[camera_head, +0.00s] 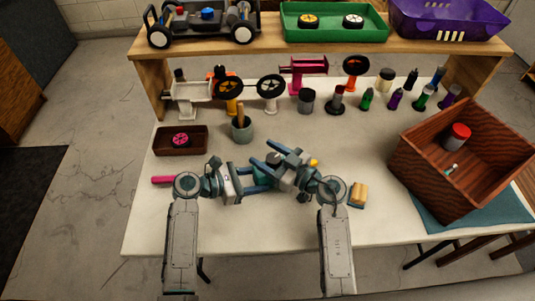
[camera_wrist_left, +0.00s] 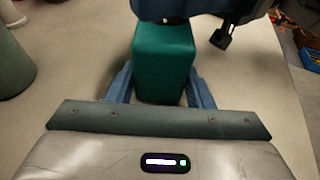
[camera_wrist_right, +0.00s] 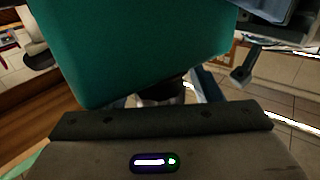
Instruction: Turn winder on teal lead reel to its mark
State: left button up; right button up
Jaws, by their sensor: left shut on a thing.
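The teal reel (camera_head: 263,174) is near the table's middle, largely hidden by my grippers in the head view. In the left wrist view its teal block-shaped body (camera_wrist_left: 163,62) sits between the fingers of my left gripper (camera_wrist_left: 163,88), which is shut on it. My right gripper (camera_head: 268,156) is just above and behind the left one, at the reel. In the right wrist view the teal body fills the upper left, with a dark grey round part (camera_wrist_right: 160,92) beside the one visible finger. The other finger is hidden, so its grip is unclear. I cannot make out the winder's mark.
A grey-green cup (camera_head: 242,131) and a brown tray (camera_head: 165,140) with a pink wheel stand at the left. A yellow block (camera_head: 358,192) lies right of my right arm. A wooden crate (camera_head: 430,165) stands at the right. Several bottles line the back. The front table strip is clear.

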jog(key=v, duration=1.2)
jog(key=shift+r, duration=0.1)
